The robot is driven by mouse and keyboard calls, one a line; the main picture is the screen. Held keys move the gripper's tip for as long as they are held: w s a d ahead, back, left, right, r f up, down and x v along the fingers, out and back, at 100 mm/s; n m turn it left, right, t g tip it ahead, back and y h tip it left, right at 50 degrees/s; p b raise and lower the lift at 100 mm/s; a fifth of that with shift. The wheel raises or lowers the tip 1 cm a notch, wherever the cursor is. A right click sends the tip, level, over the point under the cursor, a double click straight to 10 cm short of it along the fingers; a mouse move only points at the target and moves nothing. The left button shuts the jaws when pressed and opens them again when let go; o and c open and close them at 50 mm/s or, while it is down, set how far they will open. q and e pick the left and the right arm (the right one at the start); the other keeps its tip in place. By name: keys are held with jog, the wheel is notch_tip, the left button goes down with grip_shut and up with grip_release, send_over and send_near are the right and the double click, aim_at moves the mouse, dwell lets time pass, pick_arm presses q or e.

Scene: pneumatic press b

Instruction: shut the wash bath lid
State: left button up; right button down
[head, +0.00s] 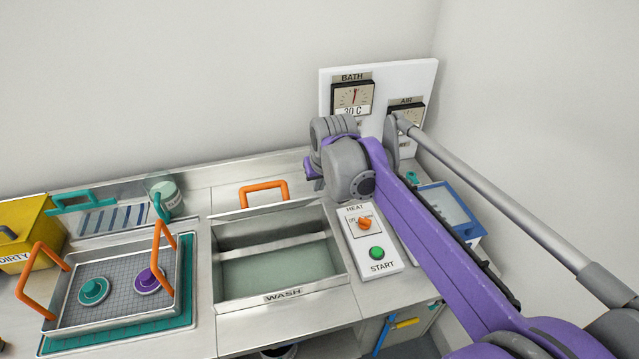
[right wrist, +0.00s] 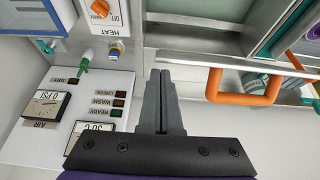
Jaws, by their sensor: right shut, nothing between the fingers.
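The wash bath (head: 283,294) is an open steel basin with pale green liquid, labelled WASH on its front edge. Its lid, with an orange handle (head: 264,193), is at the back of the bath, and the bath is uncovered. The handle also shows in the right wrist view (right wrist: 255,98), right of my fingers. My right gripper (right wrist: 161,75) is shut and empty, apart from the handle. In the head view its fingers are hidden behind my wrist, near the gauge panel. My left gripper is not in view.
A HEAT and START control box (head: 374,243) stands right of the bath. The gauge panel (head: 386,75) is behind my right wrist. A basket (head: 112,290) with orange handles holds two round parts at left. A yellow DIRTY bin (head: 27,232) is farther left.

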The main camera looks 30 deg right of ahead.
jog(key=shift+f, duration=0.1)
jog(key=shift+s, duration=0.1)
jog(key=shift+s+a+f, duration=0.1)
jog(key=shift+s+f, duration=0.3)
jog(key=s+a+f+t+b, duration=0.1)
jog(key=s+f+t+b, duration=0.2)
jog(key=f, duration=0.4)
jog(key=s+a+f+t+h+b, duration=0.1)
jog(key=s+f+t+b, duration=0.1)
jog(key=s+f+b, duration=0.2)
jog(key=s+a+f+t+h+b, duration=0.1)
jog(key=s+f+t+b, duration=0.2)
jog(key=f+b, duration=0.5)
jog(key=shift+s+a+f+t, duration=0.2)
jog(key=shift+s+f+t, duration=0.1)
jog(key=shift+s+f, duration=0.65)
jog(key=shift+f+b, duration=0.45)
jog(key=shift+f, duration=0.15)
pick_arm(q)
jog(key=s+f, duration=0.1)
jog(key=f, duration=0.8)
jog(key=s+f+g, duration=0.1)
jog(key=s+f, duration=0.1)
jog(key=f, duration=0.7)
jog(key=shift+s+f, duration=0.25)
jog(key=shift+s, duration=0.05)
